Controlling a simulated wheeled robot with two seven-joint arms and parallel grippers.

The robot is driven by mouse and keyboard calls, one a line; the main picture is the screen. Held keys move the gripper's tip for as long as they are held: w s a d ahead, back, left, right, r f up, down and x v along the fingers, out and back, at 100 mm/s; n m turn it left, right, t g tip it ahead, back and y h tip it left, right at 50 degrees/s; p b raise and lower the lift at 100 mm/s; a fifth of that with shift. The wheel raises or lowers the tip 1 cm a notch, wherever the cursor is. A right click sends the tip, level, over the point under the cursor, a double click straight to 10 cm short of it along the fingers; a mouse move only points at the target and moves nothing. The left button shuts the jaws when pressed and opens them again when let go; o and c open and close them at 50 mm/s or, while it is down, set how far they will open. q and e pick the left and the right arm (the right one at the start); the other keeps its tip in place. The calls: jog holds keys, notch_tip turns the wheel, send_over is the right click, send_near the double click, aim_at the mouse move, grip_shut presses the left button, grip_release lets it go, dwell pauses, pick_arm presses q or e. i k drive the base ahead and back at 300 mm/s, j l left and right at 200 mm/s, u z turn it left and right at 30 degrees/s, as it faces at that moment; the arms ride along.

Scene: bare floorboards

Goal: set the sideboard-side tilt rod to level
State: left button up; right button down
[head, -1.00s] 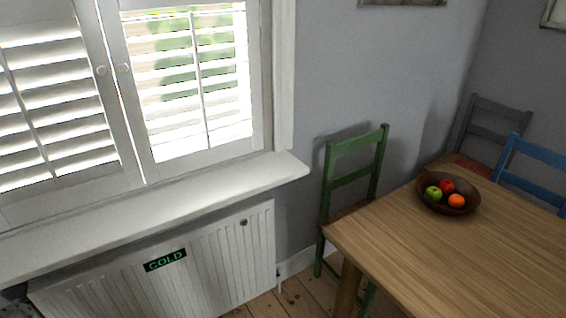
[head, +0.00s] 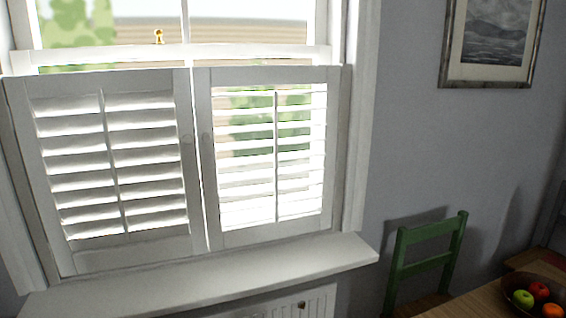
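Two white louvred shutter panels stand closed across the lower part of the window. The left panel (head: 60,255) has a thin upright tilt rod (head: 111,150) down its middle, and its slats look tilted and show no garden between them. The right panel (head: 270,234) also has a tilt rod (head: 276,155). Its slats look flatter, with green garden showing between them. No sideboard is in view, so I cannot tell which rod is the sideboard-side one. Neither gripper is in view.
A white sill (head: 210,285) juts out below the shutters, above a radiator (head: 318,303). A green chair (head: 428,254) and a wooden table (head: 470,304) with a fruit bowl (head: 511,282) are at lower right. A framed picture (head: 443,60) hangs on the wall.

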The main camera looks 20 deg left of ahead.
aim_at(103, 112)
jog(key=i+j+u, duration=0.1)
jog(key=i+j, duration=0.85)
jog(key=i, duration=0.2)
jog(key=u, duration=0.4)
jog(key=j+u, duration=0.1)
jog(key=u, duration=0.3)
jog(key=i+u, duration=0.1)
jog(key=u, duration=0.65)
jog(key=k+j+u, duration=0.15)
jog(key=k+l, duration=0.05)
jog(key=k, duration=0.05)
